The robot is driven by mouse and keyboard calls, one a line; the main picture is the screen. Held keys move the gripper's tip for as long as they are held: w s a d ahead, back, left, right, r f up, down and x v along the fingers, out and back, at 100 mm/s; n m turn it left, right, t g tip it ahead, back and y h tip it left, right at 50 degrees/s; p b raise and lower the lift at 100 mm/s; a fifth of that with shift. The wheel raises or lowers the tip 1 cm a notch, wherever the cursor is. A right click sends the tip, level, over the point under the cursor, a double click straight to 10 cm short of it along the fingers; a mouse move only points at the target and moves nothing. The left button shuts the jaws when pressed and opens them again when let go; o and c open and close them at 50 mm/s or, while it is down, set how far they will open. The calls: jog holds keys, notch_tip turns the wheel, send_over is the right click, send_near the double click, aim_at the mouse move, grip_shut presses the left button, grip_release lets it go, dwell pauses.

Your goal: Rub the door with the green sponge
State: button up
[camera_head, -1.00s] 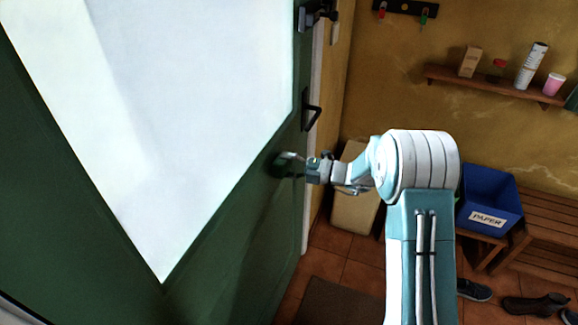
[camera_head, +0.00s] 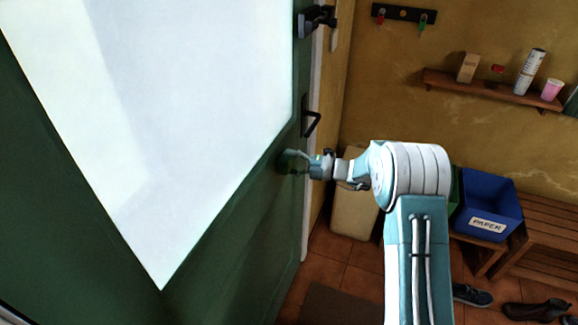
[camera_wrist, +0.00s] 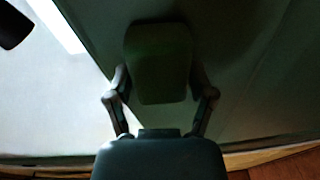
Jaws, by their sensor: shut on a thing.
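The green door (camera_head: 235,240) with a large pale pane (camera_head: 180,110) fills the left of the head view. My gripper (camera_head: 293,160) is at the door's right part, below the black handle (camera_head: 311,118). In the wrist view my gripper (camera_wrist: 160,85) has its two fingers on either side of the green sponge (camera_wrist: 160,62), shut on it. The sponge is dark and against or very close to the door surface; contact is hard to tell. In the head view the sponge (camera_head: 287,161) is small and blends with the green door.
A black lock (camera_head: 315,20) sits above the handle. A cream bin (camera_head: 353,210) stands behind my arm. A blue paper box (camera_head: 488,205) rests on a wooden bench (camera_head: 545,220) at right. A shelf (camera_head: 490,88) with small items is on the wall. Shoes (camera_head: 470,295) lie on the floor.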

aim_at(274, 169)
jog(key=shift+a, duration=0.15)
jog(key=shift+s+a, duration=0.25)
jog(key=shift+s, duration=0.35)
jog(key=shift+s+a, duration=0.3)
jog(key=shift+s, duration=0.35)
jog(key=shift+s+a, duration=0.25)
jog(key=shift+s, duration=0.35)
jog(key=v, duration=0.6)
jog(key=shift+s, duration=0.3)
jog(key=shift+a+f, duration=0.1)
jog(key=shift+v, duration=1.5)
jog(key=shift+s+f, duration=0.1)
